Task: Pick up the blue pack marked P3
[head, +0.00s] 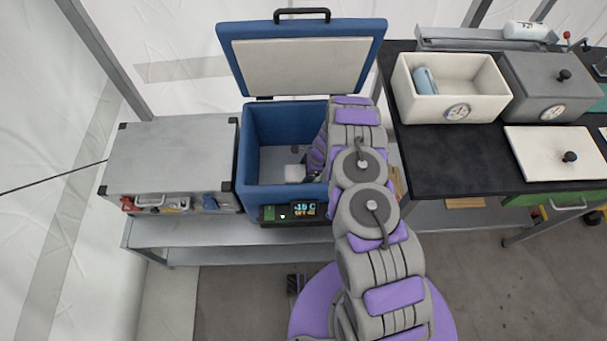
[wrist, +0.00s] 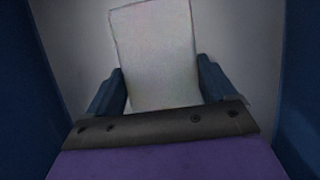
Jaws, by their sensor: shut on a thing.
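A pale grey-white pack (wrist: 155,55) stands between the two dark blue fingers of my gripper (wrist: 160,82) in the wrist view. The fingers are shut on it, one at each side. No blue face and no P3 mark shows on it. In the head view my arm reaches down into the open blue cooler box (head: 268,120), and my gripper is hidden there by the arm and the box. A small whitish block (head: 294,173) shows low inside the box; I cannot tell if it is the held pack.
The cooler's raised lid (head: 303,60) stands behind the opening. A grey case (head: 170,155) sits to the left. On the black table (head: 445,165) at right are a white bin (head: 490,99) with a blue cylinder, a grey lidded bin (head: 550,85) and a white lid (head: 545,150).

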